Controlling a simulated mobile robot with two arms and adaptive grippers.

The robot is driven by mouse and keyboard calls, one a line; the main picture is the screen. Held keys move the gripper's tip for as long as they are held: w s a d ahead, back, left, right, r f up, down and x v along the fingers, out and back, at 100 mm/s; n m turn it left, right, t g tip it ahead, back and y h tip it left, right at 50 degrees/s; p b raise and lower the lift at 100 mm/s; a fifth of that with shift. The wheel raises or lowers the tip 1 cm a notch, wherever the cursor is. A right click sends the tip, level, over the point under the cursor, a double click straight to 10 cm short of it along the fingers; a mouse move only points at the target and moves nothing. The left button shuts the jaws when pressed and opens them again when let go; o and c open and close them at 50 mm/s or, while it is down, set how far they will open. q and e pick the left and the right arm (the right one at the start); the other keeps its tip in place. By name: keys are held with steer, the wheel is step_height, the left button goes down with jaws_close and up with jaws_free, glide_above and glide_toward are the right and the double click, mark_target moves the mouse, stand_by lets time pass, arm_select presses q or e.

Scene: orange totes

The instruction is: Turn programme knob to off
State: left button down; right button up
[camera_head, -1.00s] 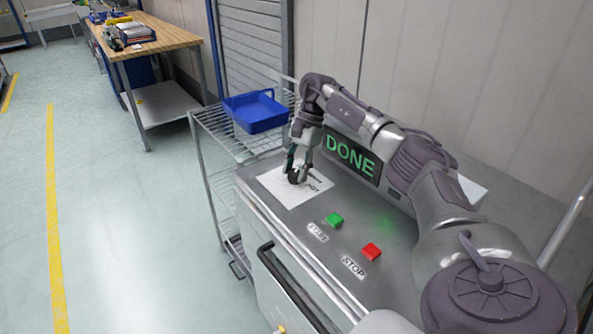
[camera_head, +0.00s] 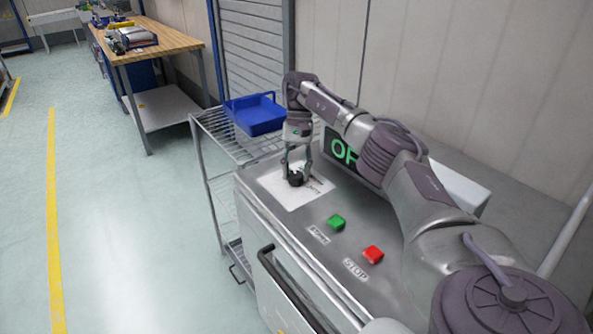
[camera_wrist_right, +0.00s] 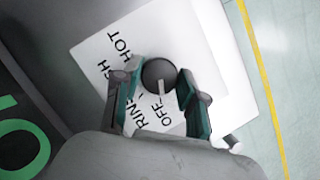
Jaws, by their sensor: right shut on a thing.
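The black programme knob (camera_head: 296,180) stands on a white label plate (camera_head: 285,196) on the grey machine top. In the wrist view the knob (camera_wrist_right: 159,74) has a white pointer mark directed toward the word OFF; RINSE and HOT also show, another word partly. My right gripper (camera_head: 298,168) reaches down over the knob and is shut on it, a finger on either side; it also shows in the wrist view (camera_wrist_right: 158,78). The display (camera_head: 342,151) shows green letters starting "OF", the rest hidden behind my right arm. My left gripper is not in view.
A green button (camera_head: 336,222) and a red button (camera_head: 373,254) labelled STOP sit nearer on the machine top. A black handle (camera_head: 285,285) runs along its front. A wire rack (camera_head: 205,140) with a blue tray (camera_head: 256,114) stands beyond. The floor at left is clear.

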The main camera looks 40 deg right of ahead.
stand_by(0.4)
steer(key=o, duration=1.1)
steer(key=shift+o, duration=0.2)
steer(key=shift+r, duration=0.1)
steer(key=v, duration=0.6)
steer(key=shift+w, duration=0.15)
steer(key=shift+d+r, duration=0.25)
steer(key=shift+r, duration=0.35)
steer(key=shift+a+f, duration=0.1)
